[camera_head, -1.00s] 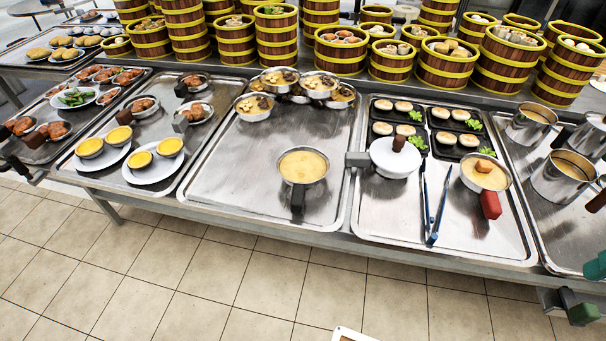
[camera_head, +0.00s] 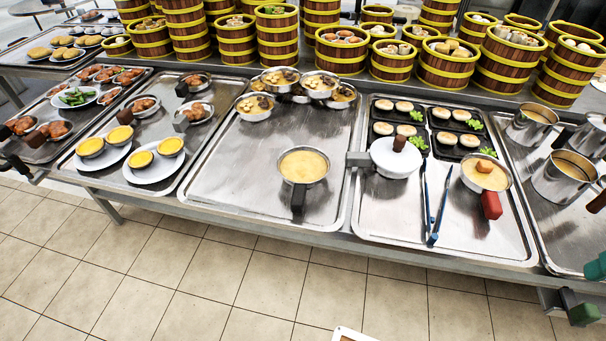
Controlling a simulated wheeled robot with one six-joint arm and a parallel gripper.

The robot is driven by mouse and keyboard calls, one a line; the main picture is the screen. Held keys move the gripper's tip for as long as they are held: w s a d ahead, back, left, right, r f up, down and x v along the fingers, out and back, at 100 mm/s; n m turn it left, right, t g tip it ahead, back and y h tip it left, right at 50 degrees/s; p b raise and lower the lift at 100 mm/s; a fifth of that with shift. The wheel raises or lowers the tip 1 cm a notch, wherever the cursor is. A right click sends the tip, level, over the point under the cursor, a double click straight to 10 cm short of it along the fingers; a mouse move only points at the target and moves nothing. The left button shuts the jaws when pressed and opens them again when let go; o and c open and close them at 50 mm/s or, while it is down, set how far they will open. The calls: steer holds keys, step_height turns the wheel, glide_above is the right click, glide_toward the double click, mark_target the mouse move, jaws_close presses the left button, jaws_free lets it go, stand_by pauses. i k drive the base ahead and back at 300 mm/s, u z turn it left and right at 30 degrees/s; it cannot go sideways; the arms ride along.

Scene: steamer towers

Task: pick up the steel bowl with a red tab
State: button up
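The steel bowl with a red tab (camera_head: 470,183) sits on the right-hand metal tray, near its front right. Its red tab (camera_head: 491,205) points toward the front edge. The bowl holds yellowish food with an orange-brown piece on top. My gripper is not in view, so its place relative to the bowl and its opening are hidden.
Blue tongs (camera_head: 440,205) lie just left of the bowl. A similar bowl with a black tab (camera_head: 303,166) sits on the middle tray. Steel pots (camera_head: 560,177) stand right.

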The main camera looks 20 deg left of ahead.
mark_target(489, 186)
steer(key=z, duration=0.05)
steer(key=k, duration=0.45)
steer(key=u, duration=0.7)
steer(key=i, duration=0.8)
steer(key=z, duration=1.45)
